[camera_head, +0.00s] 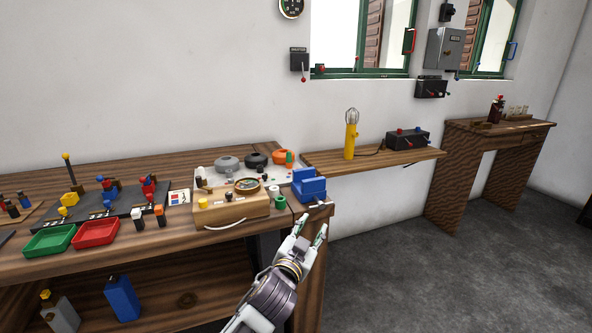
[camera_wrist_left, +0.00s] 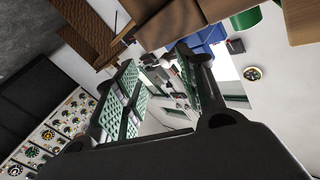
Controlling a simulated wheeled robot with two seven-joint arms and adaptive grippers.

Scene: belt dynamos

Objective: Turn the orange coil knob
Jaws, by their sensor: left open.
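The orange coil knob (camera_head: 284,157) sits at the right end of a light panel (camera_head: 210,172) on the workbench, beside a black knob (camera_head: 256,160) and a grey knob (camera_head: 228,164). My left gripper (camera_head: 311,228) is open and empty in front of the bench's right corner, below and to the right of the orange knob and apart from it. In the left wrist view its two green-padded fingers (camera_wrist_left: 160,95) stand apart with nothing between them. The orange knob cannot be made out in that view. My right gripper is not in view.
A blue vise (camera_head: 309,186) stands at the bench corner between my gripper and the panel. A wooden meter box (camera_head: 230,208) sits in front of the panel. A shelf with a yellow lamp (camera_head: 351,140) is to the right. Floor space right of the bench is clear.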

